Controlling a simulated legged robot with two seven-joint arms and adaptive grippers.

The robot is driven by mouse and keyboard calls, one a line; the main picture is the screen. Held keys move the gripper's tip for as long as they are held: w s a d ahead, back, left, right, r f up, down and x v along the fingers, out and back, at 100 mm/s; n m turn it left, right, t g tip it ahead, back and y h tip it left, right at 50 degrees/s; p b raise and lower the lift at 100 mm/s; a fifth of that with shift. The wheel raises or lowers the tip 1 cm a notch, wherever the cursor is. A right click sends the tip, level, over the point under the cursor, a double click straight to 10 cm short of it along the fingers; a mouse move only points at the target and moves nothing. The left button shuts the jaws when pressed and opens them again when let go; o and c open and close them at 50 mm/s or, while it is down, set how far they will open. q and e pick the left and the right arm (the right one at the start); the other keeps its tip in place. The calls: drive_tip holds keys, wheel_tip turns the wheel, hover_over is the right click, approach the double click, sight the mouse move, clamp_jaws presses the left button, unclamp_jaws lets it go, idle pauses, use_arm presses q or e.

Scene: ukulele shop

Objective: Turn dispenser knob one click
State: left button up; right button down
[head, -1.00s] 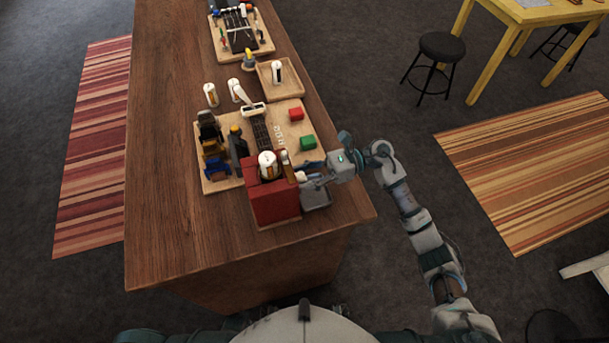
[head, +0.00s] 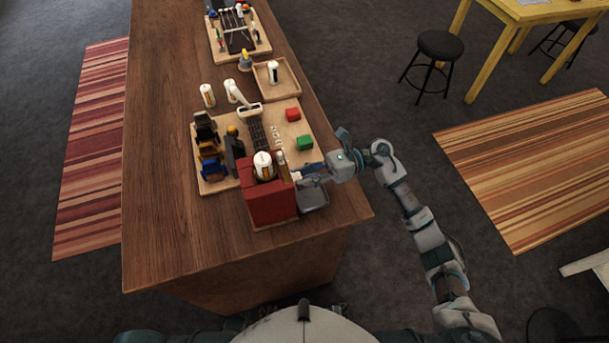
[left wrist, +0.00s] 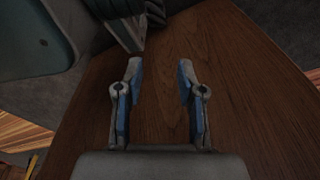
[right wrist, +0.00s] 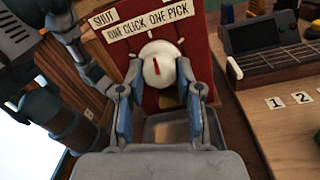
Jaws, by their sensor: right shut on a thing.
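The red dispenser (head: 268,207) stands at the near end of the wooden counter, with a white container on top. Its red face (right wrist: 205,30) carries labels reading "SHUT" and "ONE CLICK ONE PICK". The round white knob (right wrist: 168,69) has a red mark pointing almost straight up, tilted slightly left. My right gripper (right wrist: 159,80) is shut on the knob, one finger at each side; in the head view (head: 299,176) it reaches the dispenser's right side. My left gripper (left wrist: 158,72) is open and empty over brown wood, and is outside the head view.
A grey tray (head: 316,199) sits below the knob. Beside the dispenser, a wooden board (head: 214,186) holds a ukulele neck, red and green blocks and several tools. A wooden tray (head: 290,74) lies farther back. The counter's left side (head: 160,200) is clear.

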drive_tip(key=m, duration=0.2)
drive_tip(key=shift+m, duration=0.8)
drive_tip(key=shift+m+p, duration=0.45)
drive_tip(key=shift+m, duration=0.55)
drive_tip(key=shift+s+m+p, duration=0.1)
drive_tip(key=shift+m+p, duration=0.4)
drive_tip(key=shift+m, duration=0.7)
drive_tip(key=shift+m+p, duration=0.5)
drive_tip(key=shift+m, duration=0.8)
use_arm(q)
drive_tip(key=s+a+f, duration=0.1)
drive_tip(key=s+f, duration=0.2)
drive_tip(key=s, duration=0.3)
drive_tip(key=shift+s+a+f, duration=0.2)
drive_tip(key=shift+s, duration=0.15)
drive_tip(key=shift+d, duration=0.1)
use_arm(e)
drive_tip(key=shift+f, duration=0.1)
